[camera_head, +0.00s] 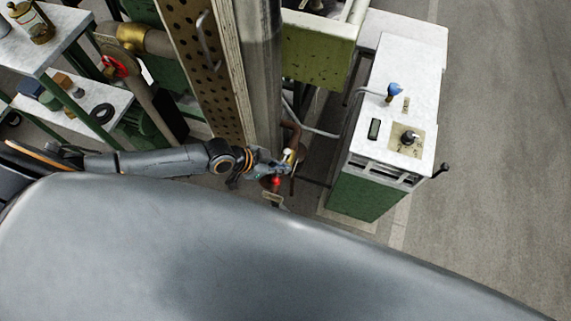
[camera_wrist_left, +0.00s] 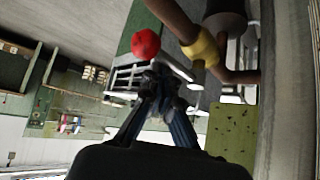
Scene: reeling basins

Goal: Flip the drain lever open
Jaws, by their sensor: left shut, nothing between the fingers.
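The drain lever shows as a red ball knob (camera_wrist_left: 145,44) in the left wrist view, and as a small red spot (camera_head: 276,181) in the head view. A brown drain pipe (camera_wrist_left: 172,18) with a yellow collar (camera_wrist_left: 203,48) is beside it; the pipe also shows in the head view (camera_head: 293,131). My left gripper (camera_wrist_left: 163,78) is shut and empty. Its fingertips appear just below the knob in the wrist picture; I cannot tell whether they touch it. In the head view my left gripper (camera_head: 283,168) is close to the pipe and knob.
A white-topped green cabinet (camera_head: 395,100) with knobs stands to the right. A steel column (camera_head: 262,75) and a perforated panel (camera_head: 208,65) rise behind my left arm. A shelf (camera_head: 75,115) with small items is at the left. Open floor (camera_head: 500,170) lies at the far right.

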